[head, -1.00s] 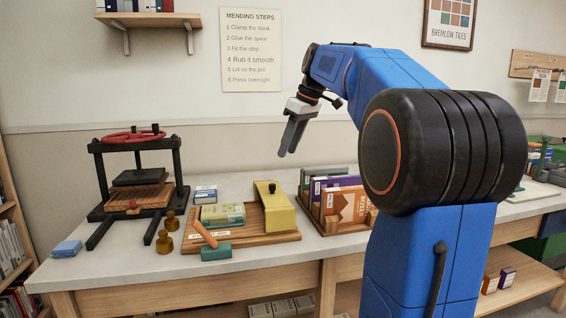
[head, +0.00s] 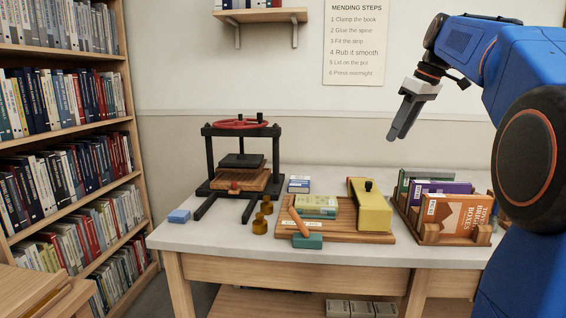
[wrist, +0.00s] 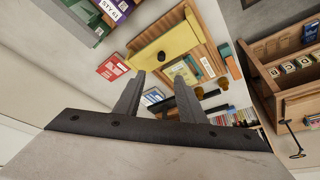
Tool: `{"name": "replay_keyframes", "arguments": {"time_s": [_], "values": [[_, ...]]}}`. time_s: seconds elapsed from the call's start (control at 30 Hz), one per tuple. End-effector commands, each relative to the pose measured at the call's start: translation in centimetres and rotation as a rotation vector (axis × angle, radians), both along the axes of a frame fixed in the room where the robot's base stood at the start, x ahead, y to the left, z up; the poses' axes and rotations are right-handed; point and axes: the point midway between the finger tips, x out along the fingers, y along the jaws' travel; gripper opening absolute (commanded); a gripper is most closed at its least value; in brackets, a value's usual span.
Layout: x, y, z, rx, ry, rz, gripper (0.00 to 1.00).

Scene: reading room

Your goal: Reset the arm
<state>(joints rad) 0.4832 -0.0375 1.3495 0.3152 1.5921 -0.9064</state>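My gripper (head: 398,132) hangs in the air above the right part of the workbench, fingers pointing down and slightly left in the head view. In the wrist view its two fingers (wrist: 158,84) stand apart with nothing between them. The arm is raised and bent, reaching in from the right edge of the head view. No held object shows. Below it, well clear of the fingers, are the yellow block-like clamp (head: 375,207) and the wooden board (head: 340,232).
A black press with a red wheel (head: 240,124) stands on the worktop (head: 190,236). A wooden rack (head: 430,236) of books is at the right. Small jars (head: 260,225) and blue items lie near the board. A full bookshelf (head: 60,133) fills the left side; a wall shelf (head: 265,15) hangs above.

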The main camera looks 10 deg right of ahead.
Motion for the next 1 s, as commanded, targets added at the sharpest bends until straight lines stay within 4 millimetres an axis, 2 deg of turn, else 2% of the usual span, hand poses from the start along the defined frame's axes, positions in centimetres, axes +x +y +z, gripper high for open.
{"name": "replay_keyframes", "arguments": {"time_s": [0.17,0.37,0.57,0.7,0.87,1.0], "values": [[-1.4,2.1,-1.2,0.001,0.007,-0.03,0.37],[-5.6,6.8,-5.3,-0.002,0.025,-0.123,0.37],[-10.5,10.9,-10.4,-0.005,0.032,-0.215,0.37],[-14.2,13.2,-14.6,-0.009,0.03,-0.274,0.37],[-18.6,15.4,-19.8,-0.009,0.022,-0.335,0.37],[-22.5,16.8,-24.7,-0.008,0.01,-0.383,0.37]]}}
